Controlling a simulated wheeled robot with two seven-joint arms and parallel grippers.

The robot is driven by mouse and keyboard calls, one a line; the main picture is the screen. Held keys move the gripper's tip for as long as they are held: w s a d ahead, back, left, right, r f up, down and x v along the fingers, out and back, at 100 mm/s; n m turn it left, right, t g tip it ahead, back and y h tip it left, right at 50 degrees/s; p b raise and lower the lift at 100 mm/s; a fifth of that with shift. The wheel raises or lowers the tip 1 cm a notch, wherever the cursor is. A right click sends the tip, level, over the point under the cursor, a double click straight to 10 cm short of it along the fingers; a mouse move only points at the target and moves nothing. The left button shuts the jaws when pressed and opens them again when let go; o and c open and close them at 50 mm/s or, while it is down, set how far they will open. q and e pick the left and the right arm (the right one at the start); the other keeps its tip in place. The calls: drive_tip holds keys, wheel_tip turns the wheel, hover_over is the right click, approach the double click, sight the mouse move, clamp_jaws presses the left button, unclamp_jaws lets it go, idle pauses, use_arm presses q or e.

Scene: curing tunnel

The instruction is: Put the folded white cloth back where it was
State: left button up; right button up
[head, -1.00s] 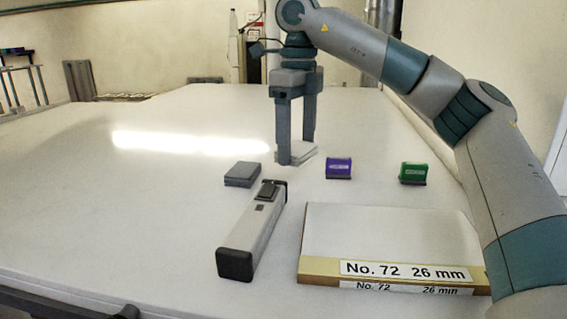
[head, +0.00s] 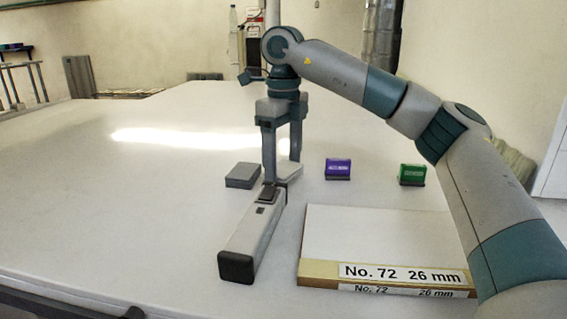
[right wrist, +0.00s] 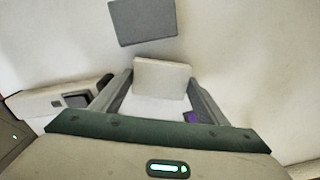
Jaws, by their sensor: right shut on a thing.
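My right gripper (head: 283,171) is shut on the folded white cloth (head: 289,172), a small pale pad that one finger partly hides in the head view. In the right wrist view the cloth (right wrist: 162,78) spans the space between the two fingers. The gripper is just behind the far end of the long grey-and-black device and right of the grey block. I cannot tell whether the cloth touches the table. My left gripper is not in view.
The grey block (head: 242,175) and the long device (head: 250,238) are close to the gripper. A purple stamp (head: 338,169) and a green stamp (head: 413,174) stand to the right. A labelled board (head: 385,235) lies in front. The white table (head: 120,190) is clear at left.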

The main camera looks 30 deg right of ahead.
sight(284, 168)
drive_tip(key=shift+f, duration=0.45)
drive_tip(key=shift+f, duration=0.2)
drive_tip(key=o, duration=0.9)
drive_tip(key=shift+o, duration=0.2)
drive_tip(key=shift+r, duration=0.15)
wheel_tip(284, 168, up, 12)
drive_tip(key=b, duration=0.1)
